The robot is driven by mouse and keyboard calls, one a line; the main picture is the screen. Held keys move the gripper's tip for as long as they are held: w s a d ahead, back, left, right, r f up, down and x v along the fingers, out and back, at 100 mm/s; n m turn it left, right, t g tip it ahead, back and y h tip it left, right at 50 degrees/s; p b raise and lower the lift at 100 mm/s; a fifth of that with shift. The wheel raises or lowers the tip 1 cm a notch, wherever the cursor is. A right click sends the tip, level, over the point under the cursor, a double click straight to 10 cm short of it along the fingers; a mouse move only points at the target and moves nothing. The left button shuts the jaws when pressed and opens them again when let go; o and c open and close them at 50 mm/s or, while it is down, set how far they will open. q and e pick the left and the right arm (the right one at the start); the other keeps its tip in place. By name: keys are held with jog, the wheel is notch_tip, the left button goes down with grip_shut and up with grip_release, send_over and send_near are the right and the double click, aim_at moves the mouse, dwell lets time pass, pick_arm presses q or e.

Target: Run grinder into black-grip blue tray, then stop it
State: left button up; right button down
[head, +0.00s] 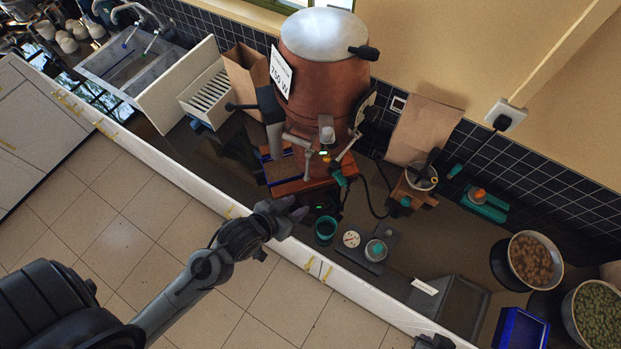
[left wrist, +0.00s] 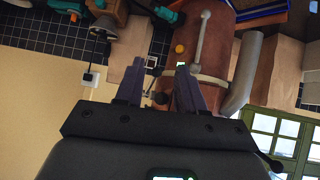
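The grinder seems to be the large copper machine (head: 325,100) with a pale lid and a "750 W" card. A green light and an orange button (head: 326,159) show on its front; the button also shows in the left wrist view (left wrist: 180,48). A blue tray (head: 281,173) sits at its left, under a dark grey spout (head: 271,120). Its grip colour is not clear. My left gripper (head: 299,211) is open and empty, in front of and apart from the machine. In the left wrist view its two fingers (left wrist: 160,85) stand apart, facing the machine. A dark part at the bottom edge may be my right gripper (head: 436,342).
Another blue tray (head: 520,330) stands at the lower right, near a bowl of brown beans (head: 535,261) and a bowl of green beans (head: 597,312). A teal cup (head: 325,229) and a small scale (head: 375,250) stand near the counter's front edge. A cable runs beside the machine.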

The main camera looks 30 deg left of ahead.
aim_at(344, 152)
pick_arm(q)
jog(key=w+f+m+t+h+b, duration=0.2)
jog(key=w+t, duration=0.3)
jog(key=w, duration=0.5)
jog(key=shift+w+a+b, duration=0.3)
jog(key=shift+a+b, duration=0.15)
jog(key=shift+b, duration=0.15)
jog(key=b+x, duration=0.4)
jog(key=x, duration=0.2)
jog(key=shift+w+d+r+b, duration=0.1)
jog(key=shift+w+b, duration=0.1)
jog(key=shift+b, duration=0.15)
jog(key=shift+c, duration=0.3)
jog(key=shift+r, duration=0.1)
jog(key=c, duration=0.5)
